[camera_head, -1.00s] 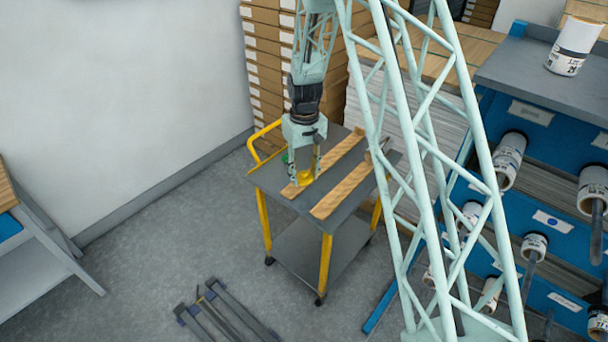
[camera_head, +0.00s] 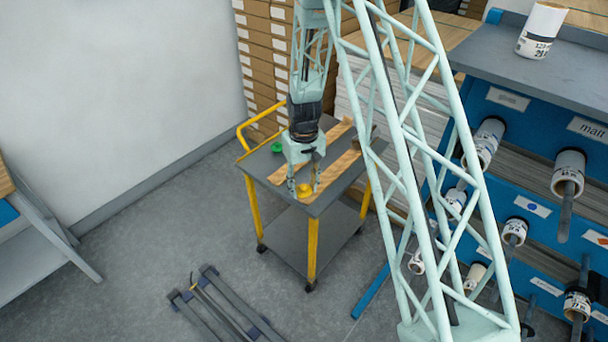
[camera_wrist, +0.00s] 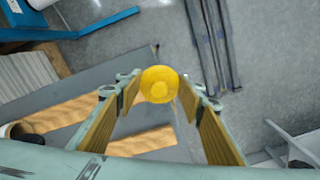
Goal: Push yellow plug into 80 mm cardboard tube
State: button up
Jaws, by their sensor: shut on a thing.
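The yellow plug (camera_head: 304,190) is between the fingertips of my gripper (camera_head: 304,183), over the near corner of the grey cart (camera_head: 262,166). In the wrist view the round yellow plug (camera_wrist: 159,84) sits between the two tan finger pads of my gripper (camera_wrist: 159,92), which are shut on it. The plug appears to be just above the cart top, near its edge; the exact gap cannot be told.
Two wooden strips (camera_head: 335,172) lie on the cart, and a green plug (camera_head: 277,147) sits by its left edge. A yellow handle (camera_head: 243,134) rises there. A blue rack (camera_head: 520,130) with several white rolls stands right. A dark metal frame (camera_head: 222,308) lies on the floor.

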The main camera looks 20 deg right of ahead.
jog(key=s+a+f+m, duration=0.1)
jog(key=s+a+f, duration=0.1)
jog(key=s+f, duration=0.7)
notch_tip(320, 180, down, 11)
jog(key=w+b, duration=0.1)
jog(key=b, duration=0.9)
jog(key=shift+w+b, duration=0.3)
jog(key=shift+d, duration=0.1)
jog(key=shift+s+d, duration=0.1)
jog(key=shift+s, duration=0.05)
